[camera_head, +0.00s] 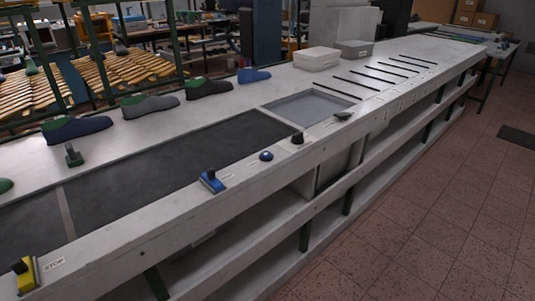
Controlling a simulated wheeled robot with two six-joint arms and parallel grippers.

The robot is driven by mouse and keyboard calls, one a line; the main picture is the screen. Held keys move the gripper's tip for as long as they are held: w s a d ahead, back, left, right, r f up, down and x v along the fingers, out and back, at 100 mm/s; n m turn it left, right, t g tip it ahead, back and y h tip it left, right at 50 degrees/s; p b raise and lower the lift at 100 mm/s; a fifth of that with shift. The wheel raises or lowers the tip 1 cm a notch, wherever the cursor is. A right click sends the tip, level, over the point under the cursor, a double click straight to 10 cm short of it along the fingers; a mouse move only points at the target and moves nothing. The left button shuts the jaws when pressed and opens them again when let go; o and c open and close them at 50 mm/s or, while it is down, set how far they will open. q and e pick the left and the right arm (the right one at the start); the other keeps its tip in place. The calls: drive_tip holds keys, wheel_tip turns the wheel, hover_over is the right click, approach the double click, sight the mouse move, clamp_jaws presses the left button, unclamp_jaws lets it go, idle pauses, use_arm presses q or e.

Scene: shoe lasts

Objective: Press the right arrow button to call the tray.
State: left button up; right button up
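No right arrow marking is readable on any control, so I cannot tell which one is the right arrow button. Along the front edge of the long grey workbench (180,231) stand a blue control with a dark knob (212,181), a round blue button (266,156), a dark knob-like piece (298,138) and a dark wedge-shaped piece (343,116). A yellow control with a black top (25,275) sits beside a STOP label (54,265) at the lower left. No tray is clearly recognizable. Neither of my grippers is in view.
Several shoe lasts, including a grey one (150,105), line the back of the bench. A dark belt (170,165) and a recessed grey panel (307,107) lie in its top. Two boxes (317,58) stand farther back.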

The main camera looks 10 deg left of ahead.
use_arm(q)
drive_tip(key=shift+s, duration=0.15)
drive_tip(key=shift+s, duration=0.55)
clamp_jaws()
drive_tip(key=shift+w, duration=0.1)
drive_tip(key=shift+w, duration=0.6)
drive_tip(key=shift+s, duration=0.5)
